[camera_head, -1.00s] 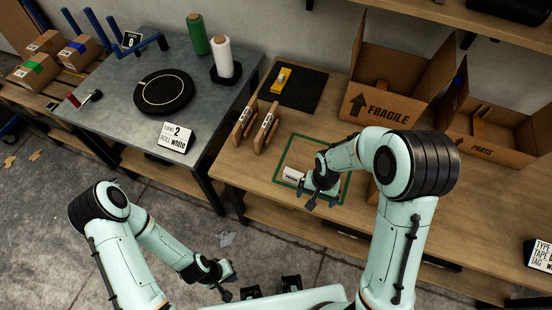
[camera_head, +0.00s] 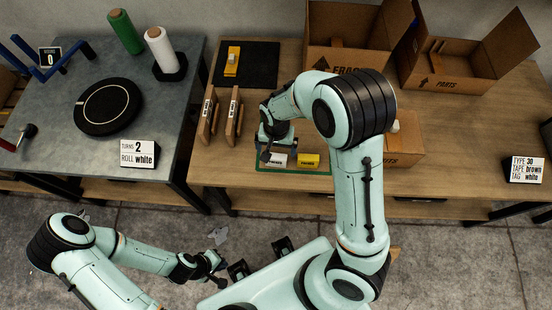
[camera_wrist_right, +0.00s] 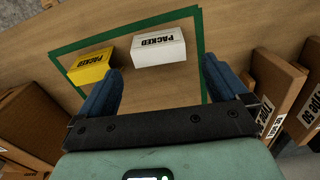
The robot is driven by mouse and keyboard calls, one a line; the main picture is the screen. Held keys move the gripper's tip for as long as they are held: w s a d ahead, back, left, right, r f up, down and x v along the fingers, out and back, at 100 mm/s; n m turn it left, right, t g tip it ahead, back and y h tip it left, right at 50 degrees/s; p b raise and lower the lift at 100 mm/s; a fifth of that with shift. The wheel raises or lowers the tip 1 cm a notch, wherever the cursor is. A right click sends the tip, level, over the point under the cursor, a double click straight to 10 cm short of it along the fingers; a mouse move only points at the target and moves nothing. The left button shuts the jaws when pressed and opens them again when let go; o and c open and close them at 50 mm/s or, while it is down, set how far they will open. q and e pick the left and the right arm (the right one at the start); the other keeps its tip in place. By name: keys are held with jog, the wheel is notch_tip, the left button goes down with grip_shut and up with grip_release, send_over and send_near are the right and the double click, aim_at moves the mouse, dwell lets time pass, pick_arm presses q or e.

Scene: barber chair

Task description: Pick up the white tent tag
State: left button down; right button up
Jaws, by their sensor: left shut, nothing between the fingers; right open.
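The white tent tag (camera_head: 277,160), lettered "PACKED", stands on the wooden bench inside a green outlined rectangle. A yellow tent tag (camera_head: 309,161) stands just to its right. In the right wrist view the white tag (camera_wrist_right: 158,47) lies ahead of the fingers, with the yellow tag (camera_wrist_right: 91,67) to its left. My right gripper (camera_wrist_right: 160,85) is open and empty, its blue fingers spread above the bench. In the head view my right gripper (camera_head: 267,152) is beside the white tag and partly hidden by the arm. My left gripper (camera_head: 216,271) is shut and empty over the floor.
Flat brown cartons (camera_head: 220,115) stand left of the green rectangle (camera_head: 290,171). A small box (camera_head: 404,148) is to its right. Open FRAGILE (camera_head: 345,62) and PARTS (camera_head: 447,78) boxes are behind. A black mat (camera_head: 258,65) holds a yellow tool (camera_head: 232,61).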

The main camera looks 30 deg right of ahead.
aim_at(276, 156)
jog(key=f, duration=0.5)
jog(key=shift+s+f, duration=0.2)
jog(key=shift+f, duration=0.2)
jog(key=shift+a, duration=0.1)
jog(key=c, duration=0.9)
jog(key=shift+c, duration=0.2)
jog(key=shift+r, duration=0.1)
